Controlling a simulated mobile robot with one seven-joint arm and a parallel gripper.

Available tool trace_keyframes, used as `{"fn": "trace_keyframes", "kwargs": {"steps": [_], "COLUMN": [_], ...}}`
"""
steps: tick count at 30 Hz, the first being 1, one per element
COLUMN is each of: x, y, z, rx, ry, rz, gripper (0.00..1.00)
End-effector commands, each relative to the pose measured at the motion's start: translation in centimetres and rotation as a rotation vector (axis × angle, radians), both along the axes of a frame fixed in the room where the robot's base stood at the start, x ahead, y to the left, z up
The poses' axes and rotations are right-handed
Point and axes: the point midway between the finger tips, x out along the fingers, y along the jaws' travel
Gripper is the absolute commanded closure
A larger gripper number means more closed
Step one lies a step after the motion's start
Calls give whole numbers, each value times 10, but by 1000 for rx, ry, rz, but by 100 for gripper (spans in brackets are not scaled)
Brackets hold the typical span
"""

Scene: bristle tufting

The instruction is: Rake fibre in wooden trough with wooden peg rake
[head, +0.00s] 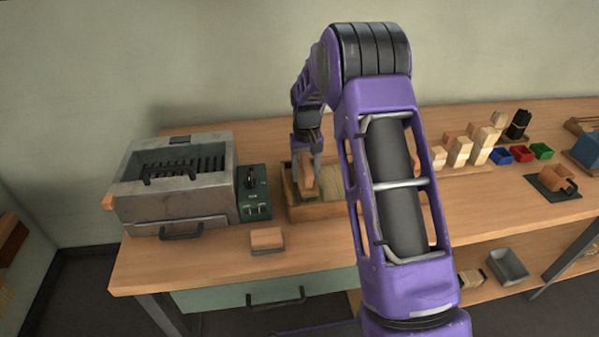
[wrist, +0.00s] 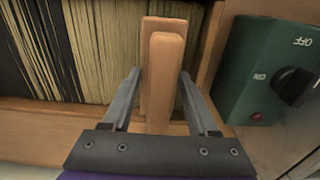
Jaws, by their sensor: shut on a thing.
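The wooden trough (head: 312,211) stands on the bench, partly hidden behind my arm. Pale fibre (head: 332,180) lies in it; in the wrist view the fibre (wrist: 105,50) shows as pale strands, with dark strands farther left. My gripper (head: 305,160) is over the trough's left end. In the wrist view my gripper (wrist: 158,85) is shut on the wooden peg rake (wrist: 163,75), with a grey finger on each side of its wooden grip. The rake's pegs are hidden, so I cannot tell whether they touch the fibre.
A green switch box (head: 254,192) and a grey metal machine (head: 175,185) stand left of the trough. A small wooden block (head: 267,238) lies in front. Wooden blocks (head: 460,150) and coloured bins (head: 522,153) stand to the right. Bare bench (head: 480,205) lies at the front right.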

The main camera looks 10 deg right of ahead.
Motion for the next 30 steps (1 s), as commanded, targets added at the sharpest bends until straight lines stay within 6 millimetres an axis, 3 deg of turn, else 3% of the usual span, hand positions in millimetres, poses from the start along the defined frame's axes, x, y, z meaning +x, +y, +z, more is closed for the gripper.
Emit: {"fn": "trace_keyframes", "kwargs": {"steps": [30], "x": [0], "y": [-166], "z": [1], "rx": [0], "ry": [0], "rz": [-3], "gripper": [100]}}
